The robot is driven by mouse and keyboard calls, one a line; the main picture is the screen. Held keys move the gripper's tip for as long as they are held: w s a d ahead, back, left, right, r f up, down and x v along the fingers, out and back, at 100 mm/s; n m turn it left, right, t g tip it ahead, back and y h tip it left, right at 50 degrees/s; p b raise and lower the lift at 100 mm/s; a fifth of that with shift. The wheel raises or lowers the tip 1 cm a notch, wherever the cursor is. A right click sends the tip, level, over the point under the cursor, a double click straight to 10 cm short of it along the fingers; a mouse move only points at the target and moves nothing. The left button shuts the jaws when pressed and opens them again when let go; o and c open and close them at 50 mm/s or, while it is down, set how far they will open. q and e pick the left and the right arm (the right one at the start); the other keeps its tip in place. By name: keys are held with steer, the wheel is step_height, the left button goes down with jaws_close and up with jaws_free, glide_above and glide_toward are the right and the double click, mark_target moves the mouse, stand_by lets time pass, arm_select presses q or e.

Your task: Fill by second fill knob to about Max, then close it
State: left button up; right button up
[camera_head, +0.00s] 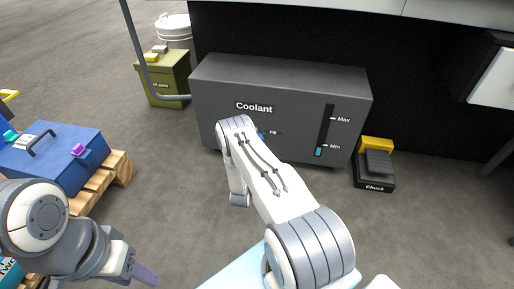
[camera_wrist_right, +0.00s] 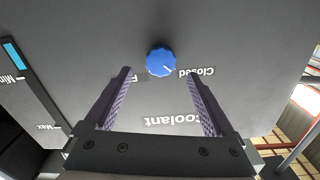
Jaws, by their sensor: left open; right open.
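The dark grey coolant tank (camera_head: 225,85) stands ahead with a level gauge (camera_head: 325,130). Its cyan level is low, around the Min mark and well below Max. A blue fill knob (camera_wrist_right: 160,63) is on the tank's front; only a sliver (camera_head: 261,136) shows past my right arm in the head view. My left gripper (camera_head: 145,276) is open and empty at lower left, partly cut off.
A blue toolbox (camera_head: 70,165) sits on a wooden pallet (camera_head: 122,168) at left. An olive box (camera_head: 165,88) and white bucket (camera_head: 174,28) stand behind, left of the tank. A black and yellow "Chuck" pedal (camera_head: 377,165) lies right of the tank. Open floor lies between.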

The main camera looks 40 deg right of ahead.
arm_select(q)
step_height(320, 180, down, 2)
steer(key=shift+f+b, duration=0.2)
steer(key=shift+b, duration=0.6)
arm_select(e)
steer(key=x, duration=0.4)
steer(key=shift+w, duration=0.1)
steer(key=c, duration=1.4)
